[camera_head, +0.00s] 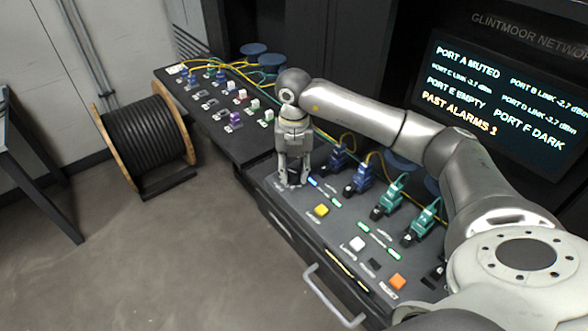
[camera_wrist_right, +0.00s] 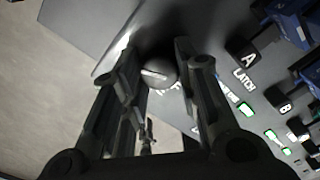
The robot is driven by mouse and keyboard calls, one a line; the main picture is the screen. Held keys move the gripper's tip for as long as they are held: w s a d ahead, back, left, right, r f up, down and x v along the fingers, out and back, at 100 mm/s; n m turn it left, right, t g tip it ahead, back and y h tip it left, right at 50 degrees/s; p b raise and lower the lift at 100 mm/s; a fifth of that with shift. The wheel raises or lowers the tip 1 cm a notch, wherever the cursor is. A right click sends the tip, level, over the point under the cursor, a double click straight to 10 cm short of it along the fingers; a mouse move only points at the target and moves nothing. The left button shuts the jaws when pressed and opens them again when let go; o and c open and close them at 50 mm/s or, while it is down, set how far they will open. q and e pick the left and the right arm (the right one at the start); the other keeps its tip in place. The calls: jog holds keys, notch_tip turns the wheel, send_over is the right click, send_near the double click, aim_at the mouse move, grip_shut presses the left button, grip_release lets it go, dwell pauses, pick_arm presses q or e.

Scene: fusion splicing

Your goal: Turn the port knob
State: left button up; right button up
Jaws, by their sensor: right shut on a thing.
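The port knob (camera_wrist_right: 158,73) is a dark round knob with a pale mark on its top, at the left end of the console panel. In the right wrist view it sits between the two fingers of my right gripper (camera_wrist_right: 158,80), which is shut on it. In the head view my right gripper (camera_head: 293,181) points straight down at the panel's far left corner, and its fingers hide most of the knob. My left gripper is in neither view.
The console (camera_head: 330,228) carries a yellow button (camera_head: 321,211), a white button (camera_head: 357,243), an orange button (camera_head: 397,282) and several blue and green connectors. A lit screen (camera_head: 500,100) stands behind. A cable reel (camera_head: 145,137) is on the floor at left.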

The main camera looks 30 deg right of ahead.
aim_at(294, 172)
jog(key=shift+w+r+m, duration=0.1)
jog(key=shift+r+m, duration=0.05)
jog(key=shift+m, duration=0.85)
jog(key=o, duration=1)
jog(key=shift+o, duration=0.2)
notch_tip(294, 172, up, 12)
